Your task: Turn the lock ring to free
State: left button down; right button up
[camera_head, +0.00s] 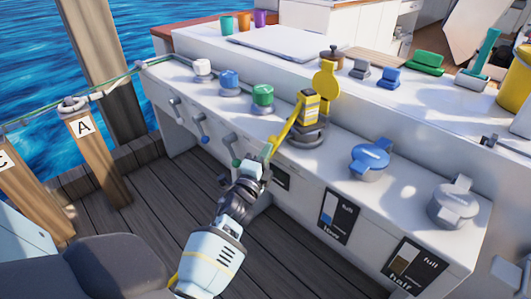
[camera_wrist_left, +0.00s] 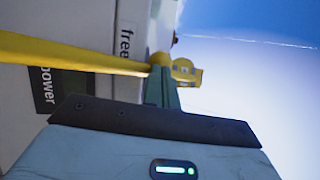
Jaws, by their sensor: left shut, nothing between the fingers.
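A yellow-and-black upright unit (camera_head: 309,108) stands on a grey round base (camera_head: 306,138) on the white console; I cannot tell which part is the lock ring. A yellow lever (camera_head: 285,124) slopes from it down to the left, over the console's front edge. My left gripper (camera_head: 267,152) is shut and empty beside the lever's lower end. In the left wrist view the yellow lever (camera_wrist_left: 75,53) runs in from the left to the shut fingers (camera_wrist_left: 163,88); whether they touch is unclear. A "free" label (camera_wrist_left: 126,40) shows beside them. My right gripper is not in view.
Blue (camera_head: 370,158) and grey (camera_head: 452,203) knobs stand to the right on the console. Green (camera_head: 262,96), blue (camera_head: 229,80) and white (camera_head: 202,68) knobs stand to the left. Small levers (camera_head: 200,128) stick out of the front face.

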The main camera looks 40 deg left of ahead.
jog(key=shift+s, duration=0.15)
pick_arm(q)
jog(key=shift+w+a+m+t+h+p, duration=0.2)
jog(key=shift+a+m+h+p, duration=0.15)
jog(key=shift+a+m+h, duration=0.5)
jog(key=shift+w+a+m+t+h+p, duration=0.2)
jog(key=shift+a+m+h+p, duration=0.25)
jog(key=shift+h, duration=0.8)
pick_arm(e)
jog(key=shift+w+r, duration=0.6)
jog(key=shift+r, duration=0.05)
pick_arm(q)
jog(key=shift+a, duration=0.1)
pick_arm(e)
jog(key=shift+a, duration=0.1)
pick_arm(q)
jog(key=shift+s, duration=0.1)
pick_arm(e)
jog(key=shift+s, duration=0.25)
